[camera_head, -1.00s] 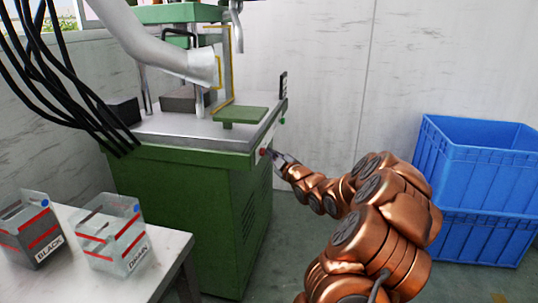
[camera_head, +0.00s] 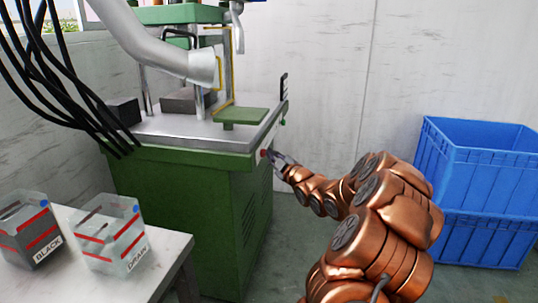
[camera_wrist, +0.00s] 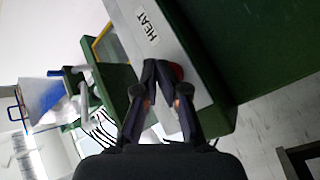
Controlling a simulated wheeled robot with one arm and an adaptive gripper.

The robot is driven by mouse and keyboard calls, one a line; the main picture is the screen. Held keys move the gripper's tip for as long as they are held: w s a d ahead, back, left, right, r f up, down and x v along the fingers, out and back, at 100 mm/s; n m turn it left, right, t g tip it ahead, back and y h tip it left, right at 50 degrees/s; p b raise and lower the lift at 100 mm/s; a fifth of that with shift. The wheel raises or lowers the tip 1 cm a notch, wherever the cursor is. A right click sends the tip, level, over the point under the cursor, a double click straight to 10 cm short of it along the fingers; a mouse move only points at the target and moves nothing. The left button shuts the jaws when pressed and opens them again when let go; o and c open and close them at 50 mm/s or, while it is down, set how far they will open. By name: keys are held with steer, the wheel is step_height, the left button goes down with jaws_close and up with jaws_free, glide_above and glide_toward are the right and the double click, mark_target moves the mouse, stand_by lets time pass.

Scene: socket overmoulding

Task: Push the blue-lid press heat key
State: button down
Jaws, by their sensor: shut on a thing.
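The press (camera_head: 190,185) is a green cabinet with a grey metal top, standing left of my arm in the head view. Its blue lid is not clearly seen. A red key (camera_head: 263,153) sits on the side panel, and shows in the wrist view (camera_wrist: 177,71) close to the HEAT label (camera_wrist: 147,25). My gripper (camera_head: 275,158) is at that panel, its dark fingertips (camera_wrist: 157,66) drawn together against or right beside the red key. The fingers partly hide the key, and what lies between them is hard to see.
A green button (camera_head: 282,122) sits farther along the panel. Blue crates (camera_head: 478,165) are stacked at the right. A table (camera_head: 165,262) at the left front carries the BLACK bin (camera_head: 38,252) and the DRAIN bin (camera_head: 112,258). Black cables hang at the upper left.

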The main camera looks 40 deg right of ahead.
steer(key=s+d, duration=0.1)
steer(key=s, duration=0.1)
steer(key=s+d+p, duration=0.1)
steer(key=s+d, duration=0.1)
steer(key=shift+s+d, duration=0.1)
steer(key=shift+s, duration=0.2)
steer(key=shift+s, duration=0.1)
stand_by(0.5)
